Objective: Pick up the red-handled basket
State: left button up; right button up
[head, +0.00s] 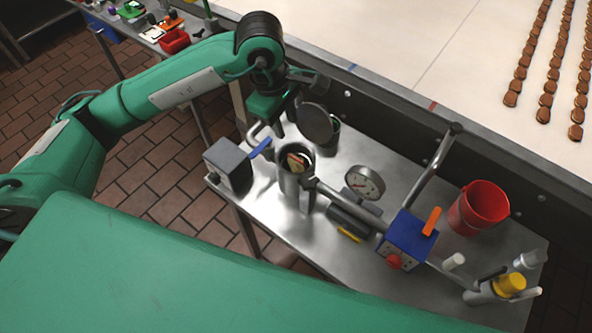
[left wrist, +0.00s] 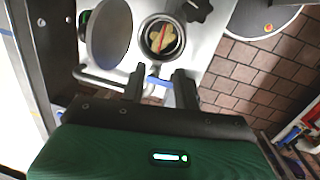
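An open steel cylinder (head: 291,184) stands on the metal table, and it shows from above in the left wrist view (left wrist: 143,39). Inside it sits the basket (head: 296,160), a round shape with yellowish contents and a red bar across it, the red handle (left wrist: 162,41). The cylinder's round grey lid (head: 315,123) stands swung open beside it. My left gripper (head: 283,122) is behind the cylinder. In the left wrist view its two fingers (left wrist: 159,87) are apart and empty, short of the cylinder. My right gripper is not in view.
A pressure gauge (head: 365,183), a blue box with an orange lever (head: 408,232) and a red bucket (head: 480,207) stand to the right. A grey box (head: 229,164) is at the table's left edge. A pale conveyor (head: 440,50) with rows of biscuits runs behind.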

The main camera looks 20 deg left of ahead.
pick_arm(q)
jog(key=p, duration=0.2)
send_over(294, 165)
jog(key=f, duration=0.7)
jog(key=shift+s+a+f, duration=0.25)
jog(key=shift+f, duration=0.05)
jog(key=shift+f+p, duration=0.3)
jog(key=shift+f, duration=0.2)
jog(key=f, duration=0.1)
jog(key=f+p, duration=0.1)
jog(key=f, duration=0.1)
jog(key=shift+w+d+f, duration=0.1)
jog(key=shift+d+f, duration=0.05)
jog(key=shift+d, duration=0.1)
jog(key=shift+w+f+p, duration=0.1)
jog(key=shift+f+p, duration=0.2)
jog(key=shift+f, duration=0.15)
grip_shut()
